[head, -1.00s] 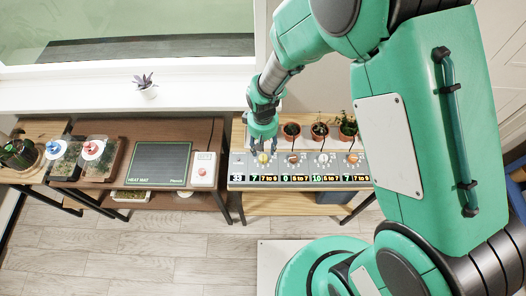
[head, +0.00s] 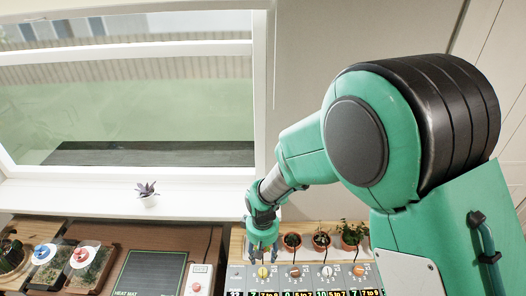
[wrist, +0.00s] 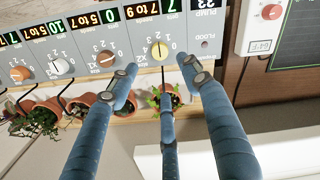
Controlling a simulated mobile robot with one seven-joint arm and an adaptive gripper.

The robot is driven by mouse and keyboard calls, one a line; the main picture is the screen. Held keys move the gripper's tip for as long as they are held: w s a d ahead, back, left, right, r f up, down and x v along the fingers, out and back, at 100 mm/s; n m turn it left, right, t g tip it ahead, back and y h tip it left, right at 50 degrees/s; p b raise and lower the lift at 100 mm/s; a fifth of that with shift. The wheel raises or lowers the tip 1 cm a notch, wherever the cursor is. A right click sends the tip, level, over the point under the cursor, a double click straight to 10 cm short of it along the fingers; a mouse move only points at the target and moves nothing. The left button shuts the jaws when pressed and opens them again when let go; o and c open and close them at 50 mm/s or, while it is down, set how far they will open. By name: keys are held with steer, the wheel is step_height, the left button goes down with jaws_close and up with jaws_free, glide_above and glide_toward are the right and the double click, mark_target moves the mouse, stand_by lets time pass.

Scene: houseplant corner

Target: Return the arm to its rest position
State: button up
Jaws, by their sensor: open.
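My gripper (head: 262,248) is at the grey control panel (head: 337,275), just above and behind its leftmost, yellow knob (head: 262,272). In the wrist view, the blue-grey fingers of my gripper (wrist: 158,74) are spread open with nothing between them. The yellow knob (wrist: 158,50) shows just beyond the fingertips, apparently free of them. My green arm comes in from the right of the head view and reaches down to the panel.
Potted plants (head: 321,240) stand behind the panel, close to the fingers. To the left are a heat mat (head: 150,273), a white box with a red knob (head: 198,280) and lidded trays (head: 84,265). A small plant (head: 147,194) stands on the windowsill (head: 60,199).

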steer(key=s+d+r+m+t, duration=0.15)
steer(key=d+r, duration=0.45)
steer(key=r, duration=0.6)
steer(key=s+d+r+m+t, duration=0.15)
steer(key=d+r, duration=0.45)
steer(key=r, duration=0.6)
steer(key=s+d+r+m+t, duration=0.1)
steer(key=s+d+r+m, duration=0.1)
steer(key=s+d+r, duration=0.2)
steer(key=s+d+r+m+t, duration=0.1)
steer(key=s+d+r+m, duration=0.1)
steer(key=s+d+r, duration=0.3)
steer(key=s+r, duration=0.3)
steer(key=s, duration=0.3)
steer(key=shift+s+d+r+t, duration=0.15)
steer(key=shift+s+r+t, duration=0.15)
steer(key=shift+r, duration=0.1)
steer(key=shift+w, duration=0.1)
